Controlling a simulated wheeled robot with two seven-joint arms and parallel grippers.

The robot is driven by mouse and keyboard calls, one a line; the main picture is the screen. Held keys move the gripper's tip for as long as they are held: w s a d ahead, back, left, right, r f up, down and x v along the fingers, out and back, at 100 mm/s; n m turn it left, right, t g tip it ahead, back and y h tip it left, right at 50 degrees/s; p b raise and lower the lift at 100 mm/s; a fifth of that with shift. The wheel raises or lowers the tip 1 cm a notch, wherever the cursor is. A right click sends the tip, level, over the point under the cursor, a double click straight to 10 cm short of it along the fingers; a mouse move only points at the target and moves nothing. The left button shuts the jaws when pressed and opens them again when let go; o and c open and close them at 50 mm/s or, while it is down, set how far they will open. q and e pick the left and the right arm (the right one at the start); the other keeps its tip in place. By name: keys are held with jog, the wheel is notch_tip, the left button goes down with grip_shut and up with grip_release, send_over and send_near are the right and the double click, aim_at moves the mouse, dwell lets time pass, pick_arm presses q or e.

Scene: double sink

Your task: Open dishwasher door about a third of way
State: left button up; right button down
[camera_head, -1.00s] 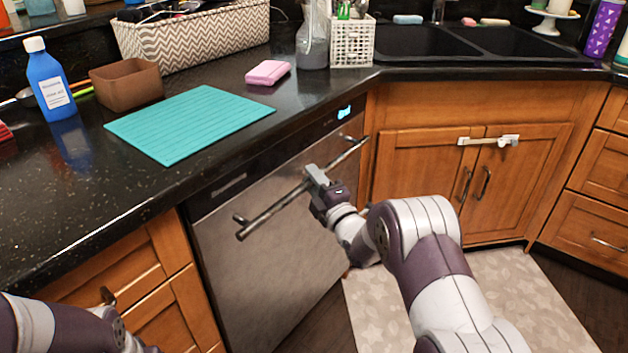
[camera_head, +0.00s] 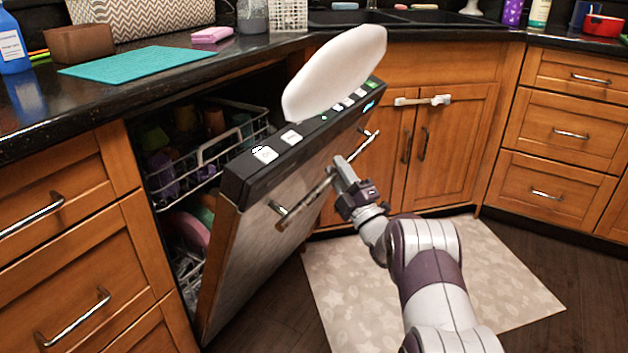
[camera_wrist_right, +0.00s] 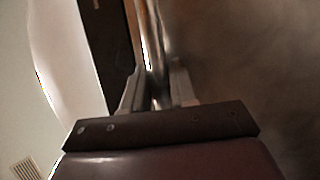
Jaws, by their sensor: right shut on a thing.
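The dishwasher door (camera_head: 262,240) has a steel front and a black top edge with buttons. It stands partly open, tilted out from the counter. Its bar handle (camera_head: 308,200) runs across the upper front. My right gripper (camera_head: 341,166) is shut on the handle near its middle. In the right wrist view the handle bar (camera_wrist_right: 151,40) passes between the fingers of the right gripper (camera_wrist_right: 158,92). My left gripper is not in view. Racks with dishes (camera_head: 200,160) show inside the dishwasher, partly hidden by the door.
A white oval shape (camera_head: 335,73) appears above the door's top edge; I cannot tell what it is. Wooden drawers (camera_head: 70,225) stand left of the dishwasher, a cabinet (camera_head: 440,130) right. A beige mat (camera_head: 340,275) lies on the floor before the door.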

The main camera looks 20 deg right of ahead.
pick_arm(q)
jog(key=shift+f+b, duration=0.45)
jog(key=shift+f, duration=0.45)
pick_arm(e)
jog(key=s+d+f, duration=0.3)
jog(key=s, duration=0.1)
jog(key=shift+s+d+f, duration=0.15)
jog(key=shift+d+f, duration=0.05)
jog(key=shift+f, duration=0.1)
jog(key=c, duration=1)
grip_release()
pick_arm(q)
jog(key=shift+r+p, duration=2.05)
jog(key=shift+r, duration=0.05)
pick_arm(e)
jog(key=v, duration=1.2)
jog(key=shift+s+f, duration=0.2)
jog(key=shift+s, duration=0.05)
